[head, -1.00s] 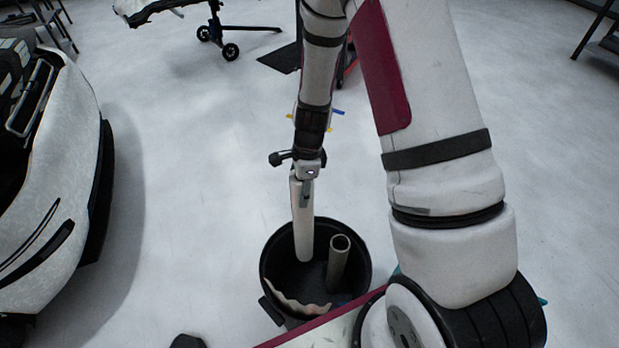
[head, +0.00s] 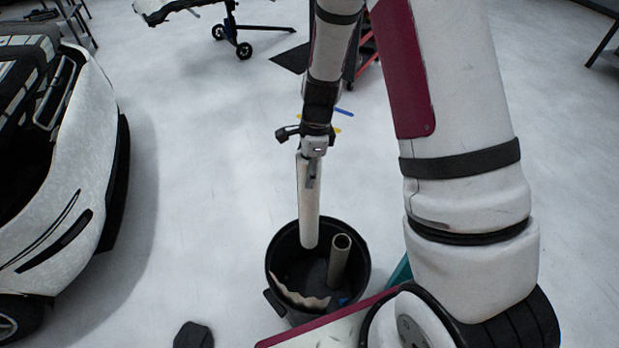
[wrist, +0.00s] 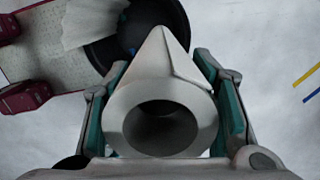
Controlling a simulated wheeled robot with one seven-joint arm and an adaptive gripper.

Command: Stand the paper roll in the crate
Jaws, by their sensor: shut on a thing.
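The paper roll (head: 307,212) is a long white tube that hangs nearly upright from my gripper (head: 311,172). In the wrist view, the fingers lie on both sides of the roll (wrist: 118,125), whose hollow end and pointed paper flap face the camera. The crate appears as a round black bin (head: 275,262) on the floor. The roll's lower end overlaps the bin's opening in the head view. I cannot tell whether it is above or below the rim. In the wrist view the roll hides part of the bin (wrist: 175,22).
A grey-brown tube (head: 339,265) stands inside the bin at the right. Crumpled pale paper (head: 300,296) lies at its front left. A white car (head: 60,215) is at the left. A dark object (head: 193,336) lies on the floor in front. Floor left of the bin is clear.

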